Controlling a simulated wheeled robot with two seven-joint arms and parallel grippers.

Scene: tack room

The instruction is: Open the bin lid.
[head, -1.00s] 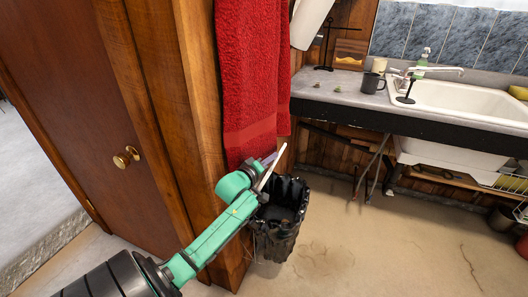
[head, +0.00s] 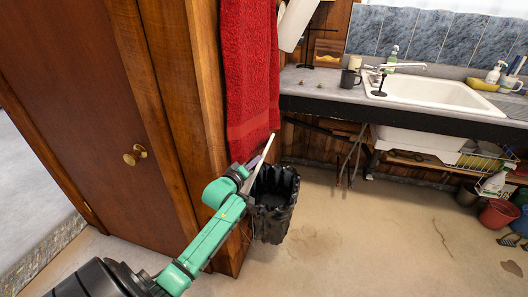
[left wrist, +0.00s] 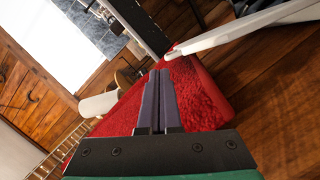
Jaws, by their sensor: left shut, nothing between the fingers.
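The bin (head: 273,222) stands on the floor beside the wooden post, lined with a black bag. Its inside shows from above. A thin white panel, which looks like the bin lid (head: 265,152), stands raised and tilted at the bin's left side, seen nearly edge-on. The lid also shows in the left wrist view (left wrist: 245,24), at the upper right. My left gripper (head: 256,165) is shut and empty just left of the lid; I cannot tell if it touches. Its closed fingers (left wrist: 160,72) point toward the red towel in the left wrist view. My right gripper is not in view.
The red towel (head: 249,75) hangs on the post right above my left gripper. A brown door (head: 75,100) is at left. The counter with a sink (head: 440,95) runs along the back. Buckets (head: 497,214) stand at far right. The floor right of the bin is clear.

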